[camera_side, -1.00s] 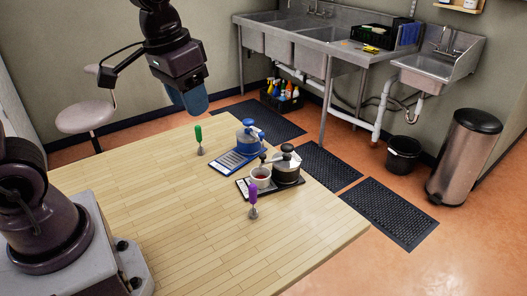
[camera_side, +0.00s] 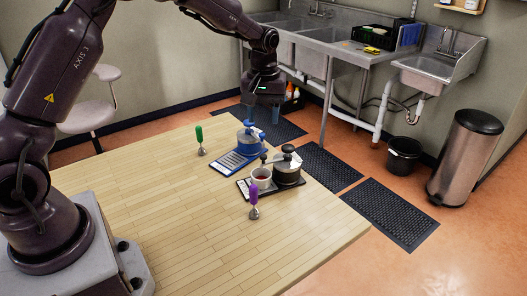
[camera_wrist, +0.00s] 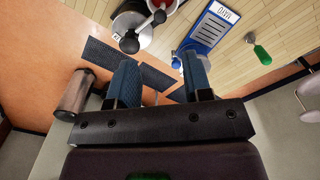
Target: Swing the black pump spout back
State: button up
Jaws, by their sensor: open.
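The black pump (camera_side: 288,174) stands upright on a dark tray (camera_side: 244,188) near the table's far right edge. Its black spout (camera_side: 275,158) reaches left from the top towards a white cup with red contents (camera_side: 261,174). In the wrist view the pump (camera_wrist: 128,24) is at the top, partly cut off, with the black spout (camera_wrist: 145,29) running up and right to the cup (camera_wrist: 164,4). My gripper (camera_side: 263,114) is open and empty, in the air above and behind the pumps. Its two blue fingers (camera_wrist: 160,80) are apart in the wrist view.
A blue pump (camera_side: 249,142) on a blue tray (camera_side: 228,163) stands just behind and left of the black one. The near and left table (camera_side: 170,220) is clear.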

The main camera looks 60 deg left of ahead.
aim_at(264, 155)
notch_tip(264, 155, down, 11)
jog(key=shift+r, duration=0.1)
dwell(0.3)
grip_shut()
